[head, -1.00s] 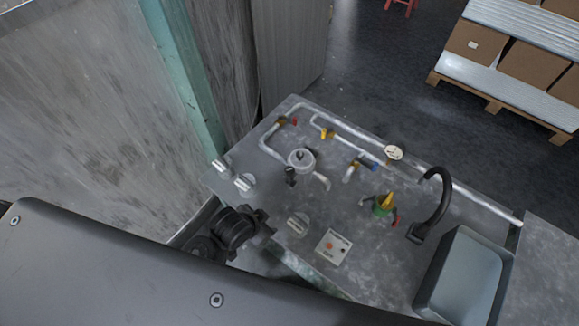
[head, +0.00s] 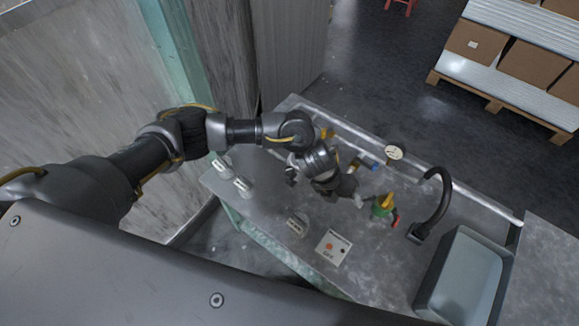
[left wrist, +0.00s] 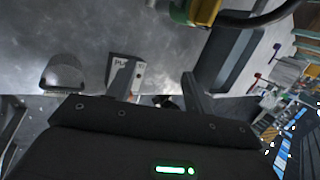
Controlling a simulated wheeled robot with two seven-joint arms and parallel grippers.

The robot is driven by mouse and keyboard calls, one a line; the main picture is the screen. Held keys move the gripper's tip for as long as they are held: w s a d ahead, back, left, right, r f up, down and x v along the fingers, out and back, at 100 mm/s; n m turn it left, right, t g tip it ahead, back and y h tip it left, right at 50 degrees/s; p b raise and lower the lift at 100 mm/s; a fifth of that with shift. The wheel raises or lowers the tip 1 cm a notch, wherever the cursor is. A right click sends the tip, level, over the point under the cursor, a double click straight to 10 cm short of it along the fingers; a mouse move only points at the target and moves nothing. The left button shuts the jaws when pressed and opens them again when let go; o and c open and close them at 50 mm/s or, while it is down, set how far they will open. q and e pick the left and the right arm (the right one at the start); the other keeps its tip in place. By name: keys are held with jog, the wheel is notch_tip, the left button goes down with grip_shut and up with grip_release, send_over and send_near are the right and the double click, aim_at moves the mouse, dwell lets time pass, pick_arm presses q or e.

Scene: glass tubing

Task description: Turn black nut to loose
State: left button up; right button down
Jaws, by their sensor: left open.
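A small black part, possibly the black nut (head: 291,174), sits on the table left of my left wrist in the head view. The wrist partly covers the pipework beside it, so I cannot be sure which part is the nut. My left gripper (head: 353,193) is over the middle of the table, to the right of that black part and left of the green and yellow fitting (head: 382,206). In the left wrist view its two fingers (left wrist: 163,88) stand apart with nothing held between them. The nut is not clear in that view. My right gripper is not in view.
A black curved tap (head: 440,200) and grey sink (head: 462,275) stand at the right. A round gauge (head: 394,152), white panel (head: 333,248) and pale cylindrical pieces (head: 243,186) are on the table (head: 385,270).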

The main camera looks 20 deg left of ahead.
pick_arm(q)
jog(key=w+a+m+y, duration=0.35)
jog(key=w+a, duration=0.25)
jog(key=a, duration=0.4)
notch_tip(320, 180, up, 4)
jog(key=y, duration=0.3)
send_over(289, 169)
notch_tip(289, 169, down, 11)
jog(key=shift+d+r+p, duration=0.1)
jog(key=shift+p, duration=0.95)
